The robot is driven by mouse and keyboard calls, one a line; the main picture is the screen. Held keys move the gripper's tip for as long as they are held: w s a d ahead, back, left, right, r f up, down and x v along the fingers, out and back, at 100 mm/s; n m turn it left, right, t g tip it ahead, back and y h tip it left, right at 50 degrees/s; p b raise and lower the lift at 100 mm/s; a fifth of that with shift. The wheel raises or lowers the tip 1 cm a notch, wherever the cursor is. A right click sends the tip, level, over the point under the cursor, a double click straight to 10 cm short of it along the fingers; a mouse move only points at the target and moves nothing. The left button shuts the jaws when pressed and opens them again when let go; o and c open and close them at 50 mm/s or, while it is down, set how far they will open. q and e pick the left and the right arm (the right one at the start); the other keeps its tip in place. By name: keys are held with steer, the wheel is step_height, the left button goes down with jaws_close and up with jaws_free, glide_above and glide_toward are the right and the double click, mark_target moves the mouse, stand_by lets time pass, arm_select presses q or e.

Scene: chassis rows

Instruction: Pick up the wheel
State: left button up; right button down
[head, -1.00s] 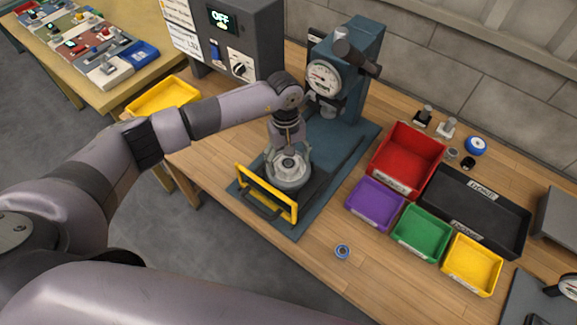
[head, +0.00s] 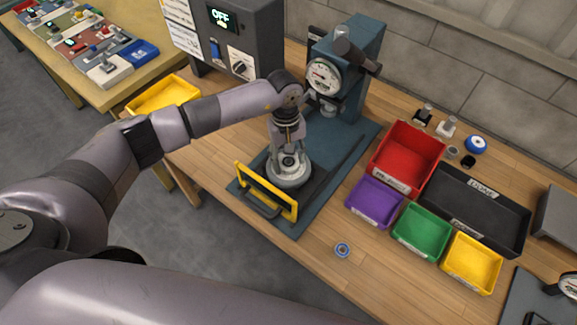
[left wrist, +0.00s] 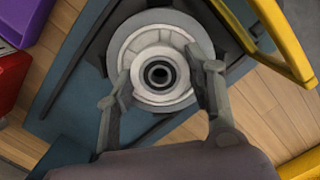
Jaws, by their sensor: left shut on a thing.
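The wheel (head: 289,161) is a pale grey disc with a dark-ringed hub. It sits on a round grey seat (left wrist: 118,42) at the front of the blue press's base plate. It also shows in the left wrist view (left wrist: 143,61), facing the camera. My left gripper (head: 289,157) points down over it with its fingers shut on opposite sides of the hub part. Its two fingers also show in the left wrist view (left wrist: 158,67). I see no gap between wheel and seat. My right gripper is not in view.
A yellow-framed guard (head: 266,193) stands just in front of the seat. The press column with its dial (head: 323,77) rises behind. Red (head: 408,158), purple (head: 374,203), green (head: 421,233), yellow (head: 471,264) and black (head: 515,232) bins stand to the right. A small blue ring (head: 342,250) lies near the front edge.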

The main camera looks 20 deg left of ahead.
arm_select(q)
steer(key=shift+r, duration=0.15)
steer(key=shift+c, duration=0.2)
steer(key=shift+r, duration=0.2)
step_height(320, 180, up, 20)
steer(key=b, duration=0.6)
steer(key=shift+f, duration=0.25)
steer(key=shift+r, duration=0.1)
step_height(320, 180, up, 3)
steer(key=shift+f+p, duration=0.15)
steer(key=shift+p, duration=0.4)
steer(key=shift+f, duration=0.1)
